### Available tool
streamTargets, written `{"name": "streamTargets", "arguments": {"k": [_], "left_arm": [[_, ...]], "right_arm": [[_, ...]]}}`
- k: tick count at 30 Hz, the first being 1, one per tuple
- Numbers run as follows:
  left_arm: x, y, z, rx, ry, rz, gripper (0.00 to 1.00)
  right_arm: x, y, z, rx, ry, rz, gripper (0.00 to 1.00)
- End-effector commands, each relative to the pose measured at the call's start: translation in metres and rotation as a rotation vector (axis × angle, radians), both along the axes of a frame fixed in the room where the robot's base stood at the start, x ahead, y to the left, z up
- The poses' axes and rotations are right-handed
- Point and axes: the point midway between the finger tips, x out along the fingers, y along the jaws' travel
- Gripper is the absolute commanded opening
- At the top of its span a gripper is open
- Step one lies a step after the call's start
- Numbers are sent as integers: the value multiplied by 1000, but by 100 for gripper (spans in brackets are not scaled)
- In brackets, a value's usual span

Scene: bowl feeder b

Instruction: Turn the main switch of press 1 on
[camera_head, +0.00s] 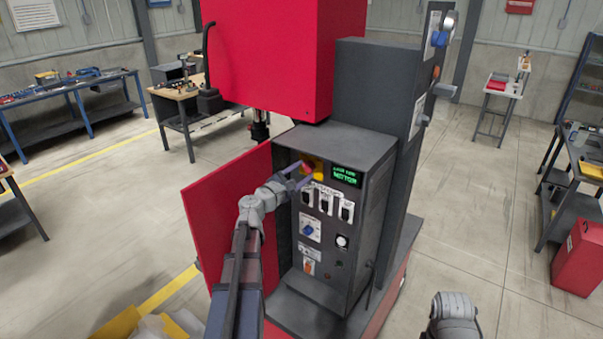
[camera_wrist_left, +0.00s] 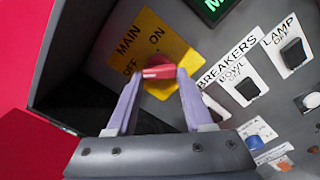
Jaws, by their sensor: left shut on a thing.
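The main switch is a red handle (camera_wrist_left: 158,72) on a yellow plate (camera_wrist_left: 176,40) marked MAIN, ON and OFF. In the head view its red handle (camera_head: 307,168) shows at the upper left of the grey control box (camera_head: 345,150). My left gripper (camera_wrist_left: 160,78) is shut on the red handle, one finger on each side. In the head view the left gripper (camera_head: 300,177) reaches the panel from the left and partly hides the plate. I cannot tell exactly which mark the handle points to. My right gripper is out of view.
A green-lit display (camera_head: 346,176) is beside the switch. White-labelled breaker switches (camera_head: 326,203), a blue knob (camera_head: 308,229) and an orange switch (camera_head: 309,267) sit below. An open red door (camera_head: 225,215) stands left of the box.

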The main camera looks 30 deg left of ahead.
Motion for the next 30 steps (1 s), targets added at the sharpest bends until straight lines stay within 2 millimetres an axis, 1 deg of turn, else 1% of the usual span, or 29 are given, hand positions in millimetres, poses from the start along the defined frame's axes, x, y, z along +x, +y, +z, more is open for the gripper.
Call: {"name": "streamTargets", "arguments": {"k": [7,11,17,30], "left_arm": [[0,0,0,22,-1,-1,0],[0,0,0,74,-5,-1,0],[0,0,1,221,-17,-1,0],[-1,1,2,638,-48,-1,0]], "right_arm": [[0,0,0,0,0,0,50],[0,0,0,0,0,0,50],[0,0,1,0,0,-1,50],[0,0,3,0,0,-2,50]]}}
